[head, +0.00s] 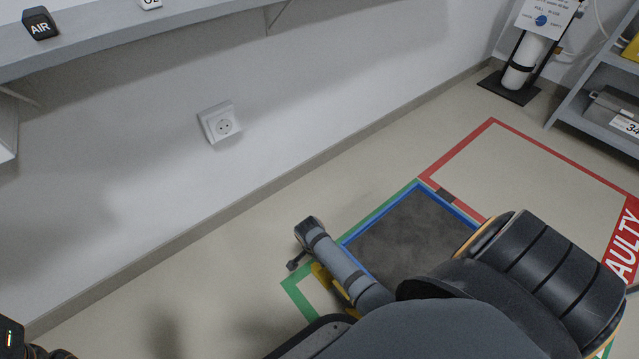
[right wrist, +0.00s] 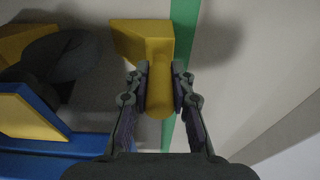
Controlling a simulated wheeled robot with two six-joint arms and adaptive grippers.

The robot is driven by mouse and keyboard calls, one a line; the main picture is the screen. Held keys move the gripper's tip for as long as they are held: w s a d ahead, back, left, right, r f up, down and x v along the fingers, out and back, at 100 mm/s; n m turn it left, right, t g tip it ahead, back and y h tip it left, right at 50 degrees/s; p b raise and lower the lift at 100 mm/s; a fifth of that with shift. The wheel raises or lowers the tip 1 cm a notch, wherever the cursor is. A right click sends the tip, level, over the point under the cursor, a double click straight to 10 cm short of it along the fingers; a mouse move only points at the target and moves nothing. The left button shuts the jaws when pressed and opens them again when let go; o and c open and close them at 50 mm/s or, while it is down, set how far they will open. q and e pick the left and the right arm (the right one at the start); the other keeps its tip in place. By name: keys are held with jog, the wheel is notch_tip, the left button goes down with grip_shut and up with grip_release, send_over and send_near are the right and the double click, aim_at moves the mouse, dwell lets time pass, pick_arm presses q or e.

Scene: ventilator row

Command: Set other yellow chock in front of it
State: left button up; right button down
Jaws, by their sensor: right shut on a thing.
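A yellow chock (right wrist: 142,42) with a rounded handle is between the fingers of my right gripper (right wrist: 160,88) in the right wrist view. The gripper is shut on the handle, and the block end lies by a green floor stripe (right wrist: 184,30). I cannot tell whether it touches the floor. Another yellow chock (right wrist: 22,40) shows at the left, next to a dark, rounded wheel-like part (right wrist: 62,58). In the head view my right arm hides most of this area, with some yellow (head: 321,274) showing beside it. Dark parts of my left arm show at the bottom left; its jaws are not clear.
A blue-edged dark platform (head: 345,240) lies inside green floor tape (head: 290,284). A red-taped area (head: 455,150) marked FAULTY is beyond it. A wall with a socket (head: 220,122) runs along the left. A grey shelf (head: 590,105) and a gas cylinder (head: 523,60) stand at the far right.

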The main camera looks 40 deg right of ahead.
aim_at(315, 267)
jog(key=shift+r, duration=0.1)
jog(key=c, duration=1.2)
grip_release()
jog(key=shift+o, duration=0.2)
notch_tip(315, 267, up, 12)
jog(key=a+p, duration=0.1)
jog(key=p, duration=0.6)
jog(key=shift+a+p, duration=0.4)
